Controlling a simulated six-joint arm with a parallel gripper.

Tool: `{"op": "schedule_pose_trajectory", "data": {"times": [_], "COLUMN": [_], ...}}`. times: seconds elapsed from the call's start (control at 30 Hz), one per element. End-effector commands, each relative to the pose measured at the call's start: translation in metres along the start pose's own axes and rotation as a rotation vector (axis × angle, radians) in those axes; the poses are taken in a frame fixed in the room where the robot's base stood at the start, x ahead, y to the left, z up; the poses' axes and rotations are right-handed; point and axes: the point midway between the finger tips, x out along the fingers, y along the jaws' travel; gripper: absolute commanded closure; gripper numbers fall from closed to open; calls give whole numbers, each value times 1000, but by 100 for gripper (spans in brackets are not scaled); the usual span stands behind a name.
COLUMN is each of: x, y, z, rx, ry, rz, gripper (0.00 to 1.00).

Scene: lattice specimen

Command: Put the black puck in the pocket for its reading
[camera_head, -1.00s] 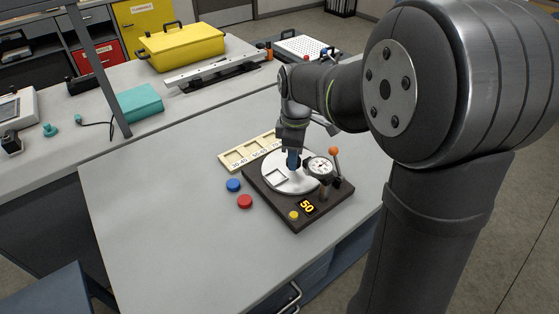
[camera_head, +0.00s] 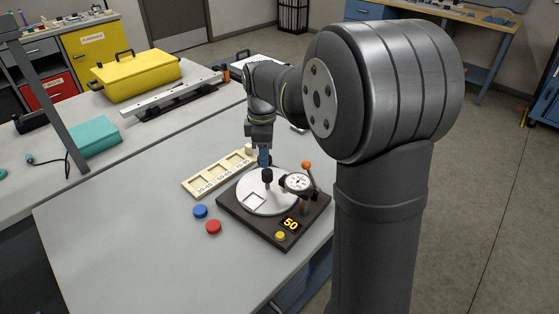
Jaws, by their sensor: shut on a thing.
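My gripper (camera_head: 265,164) points down over the round white plate (camera_head: 282,205) of the dark gauge stand. It is shut on a small black thing, which I take to be the black puck (camera_head: 267,175). The puck appears held above the plate; a short grey shape shows below it. The stand's display (camera_head: 291,224) reads 50 in yellow digits. The pale pocket tray (camera_head: 190,187) lies behind and left of the stand. Its nearest pocket looks labelled 30-45; the farther labels are small and blurred. The far end of the tray is close to my gripper.
A dial gauge (camera_head: 298,182) and an orange-knobbed lever (camera_head: 307,166) stand at the plate's right. A yellow button (camera_head: 280,236) is on the stand's front. The table's front left is clear.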

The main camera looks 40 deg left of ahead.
Motion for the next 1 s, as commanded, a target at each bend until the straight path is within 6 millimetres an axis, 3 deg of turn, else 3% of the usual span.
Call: {"op": "schedule_pose_trajectory", "data": {"times": [0.3, 0.6, 0.8, 1.0], "x": [36, 71, 80, 86], "y": [62, 91, 97, 97], "z": [-86, -149, -164, -166], "rx": [-4, -2, 1, 1], "ry": [-2, -3, -3, -3], "rz": [-3, -2, -1, -1], "gripper": [100, 100, 100, 100]}}
